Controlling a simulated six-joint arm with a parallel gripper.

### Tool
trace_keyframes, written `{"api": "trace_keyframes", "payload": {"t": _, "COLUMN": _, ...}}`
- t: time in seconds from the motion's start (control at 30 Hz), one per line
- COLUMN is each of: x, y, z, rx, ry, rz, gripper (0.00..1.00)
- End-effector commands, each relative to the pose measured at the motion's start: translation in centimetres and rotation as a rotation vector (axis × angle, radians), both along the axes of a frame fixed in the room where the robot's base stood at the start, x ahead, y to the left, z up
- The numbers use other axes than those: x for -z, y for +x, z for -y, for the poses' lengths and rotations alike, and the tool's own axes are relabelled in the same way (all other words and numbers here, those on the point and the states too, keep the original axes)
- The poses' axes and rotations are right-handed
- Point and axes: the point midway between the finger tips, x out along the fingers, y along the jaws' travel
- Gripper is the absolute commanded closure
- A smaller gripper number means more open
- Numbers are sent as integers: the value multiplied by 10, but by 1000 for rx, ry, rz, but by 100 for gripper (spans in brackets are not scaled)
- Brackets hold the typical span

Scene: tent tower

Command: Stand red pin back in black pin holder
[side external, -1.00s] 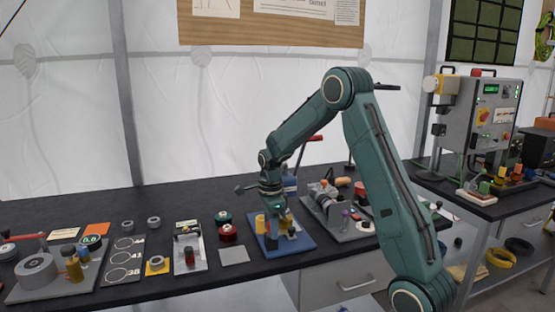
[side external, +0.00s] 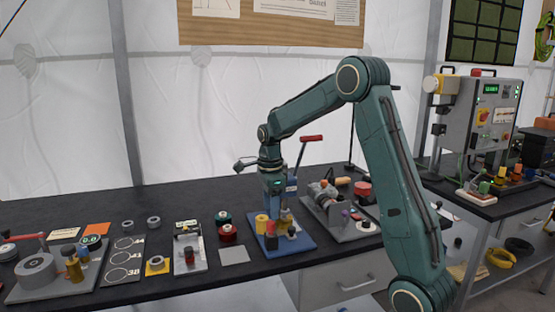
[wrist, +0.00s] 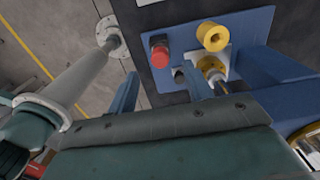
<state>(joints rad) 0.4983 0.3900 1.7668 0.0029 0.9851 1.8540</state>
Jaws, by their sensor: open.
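The red pin (wrist: 159,56) shows in the wrist view near the left edge of the blue base plate, a dark part at its far end. In the side view the red pin (side external: 271,227) appears upright on the black pin holder (side external: 271,242), beside a yellow cylinder (side external: 261,223). How deep it sits cannot be told. My gripper (wrist: 161,76) is open and empty, its two blue fingers on either side of the pin in the wrist view, apart from it. In the side view my gripper (side external: 274,190) is above the blue plate, and its fingertips are hard to make out.
The blue base plate (side external: 300,248) also carries a lever press with a red handle (side external: 312,138) right beside my gripper. A grey vise-like fixture (side external: 335,215) stands to the right. Gauges and rings lie to the left. The table behind is mostly clear.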

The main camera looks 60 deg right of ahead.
Motion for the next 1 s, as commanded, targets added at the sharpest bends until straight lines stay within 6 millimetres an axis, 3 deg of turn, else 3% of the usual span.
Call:
{"api": "trace_keyframes", "payload": {"t": 0.2, "x": -38, "y": 1, "z": 0, "rx": 0, "ry": -1, "rz": 3, "gripper": 49}}
{"api": "trace_keyframes", "payload": {"t": 0.4, "x": -62, "y": 0, "z": 0, "rx": 0, "ry": -1, "rz": 2, "gripper": 49}}
{"api": "trace_keyframes", "payload": {"t": 0.6, "x": -71, "y": 0, "z": 0, "rx": 0, "ry": -1, "rz": 1, "gripper": 49}}
{"api": "trace_keyframes", "payload": {"t": 1.0, "x": -72, "y": 0, "z": 0, "rx": 0, "ry": 0, "rz": 0, "gripper": 49}}
